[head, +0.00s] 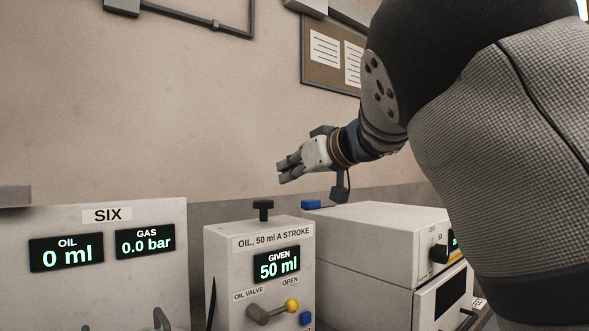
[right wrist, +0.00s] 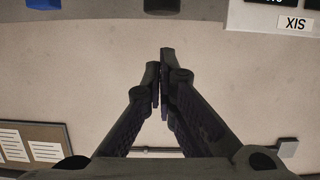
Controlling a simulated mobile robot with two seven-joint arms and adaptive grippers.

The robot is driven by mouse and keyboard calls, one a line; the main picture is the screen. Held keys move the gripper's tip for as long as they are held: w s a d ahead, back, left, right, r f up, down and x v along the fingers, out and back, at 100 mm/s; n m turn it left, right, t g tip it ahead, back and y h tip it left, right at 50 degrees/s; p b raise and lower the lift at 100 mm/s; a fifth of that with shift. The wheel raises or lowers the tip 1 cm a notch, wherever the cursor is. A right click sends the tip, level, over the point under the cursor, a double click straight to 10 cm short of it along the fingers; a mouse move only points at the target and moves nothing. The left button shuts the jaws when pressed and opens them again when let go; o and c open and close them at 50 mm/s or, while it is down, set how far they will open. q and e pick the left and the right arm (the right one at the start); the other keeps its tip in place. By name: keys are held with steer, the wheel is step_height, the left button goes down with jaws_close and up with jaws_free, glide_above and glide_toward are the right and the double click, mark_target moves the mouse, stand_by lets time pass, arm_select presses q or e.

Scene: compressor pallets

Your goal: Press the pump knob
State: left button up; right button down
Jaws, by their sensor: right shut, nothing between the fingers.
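The black pump knob (head: 263,208) stands upright on top of the white oil box (head: 222,262), whose display (head: 277,264) reads GIVEN 50 ml. My right gripper (head: 283,171) is shut and empty, above the level of the knob and apart from it. In the right wrist view the shut fingertips (right wrist: 161,62) show in the middle, and a dark knob (right wrist: 161,5) is partly cut off at the top edge. My left gripper is not in view.
The SIX panel (head: 108,238) at the left reads oil 0 ml and gas 0.0 bar. The yellow-tipped oil valve lever (head: 272,312) points right, below the word OPEN. A white machine (head: 375,240) with a blue part (head: 311,204) stands at the right. A wall is behind.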

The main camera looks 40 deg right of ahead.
steer(key=shift+v, duration=1.2)
steer(key=shift+f, duration=0.15)
